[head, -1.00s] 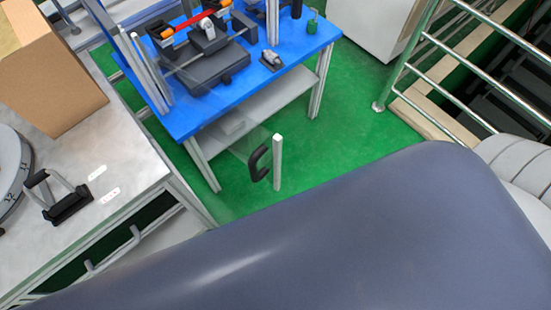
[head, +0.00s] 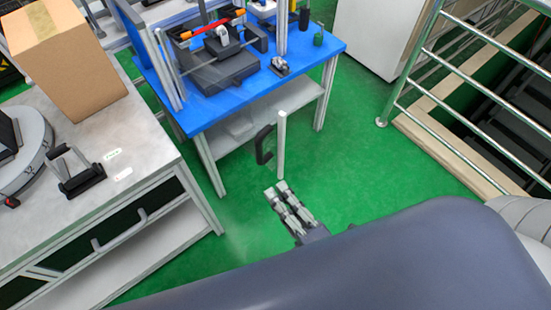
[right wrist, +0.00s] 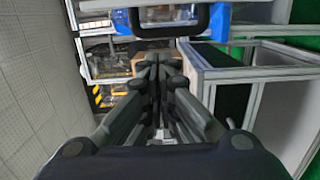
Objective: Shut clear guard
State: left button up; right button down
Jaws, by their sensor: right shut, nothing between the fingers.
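The clear guard is a see-through panel, faint against the green floor, standing out from the front of the blue table. Its black handle (head: 264,145) and pale end post (head: 281,146) show in the head view. The guard stands open. The handle also crosses the top of the right wrist view (right wrist: 172,31). My right gripper (head: 281,188) is shut and empty, a little nearer to me than the handle and apart from it. Its closed fingers (right wrist: 160,62) point toward the handle in the wrist view. My left gripper is not in view.
The blue table (head: 222,108) carries the drop tower. A grey bench (head: 130,130) with a cardboard box (head: 68,58) stands at the left. A metal railing (head: 420,60) runs along the right. Green floor (head: 345,165) is free between table and railing.

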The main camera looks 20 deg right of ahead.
aim_at(261, 151)
jog(key=w+p, duration=0.1)
jog(key=w, duration=0.7)
jog(key=shift+d+p, duration=0.2)
jog(key=shift+p, duration=0.2)
jog(key=shift+w+d, duration=0.3)
jog(key=shift+d, duration=0.3)
jog(key=shift+d, duration=0.1)
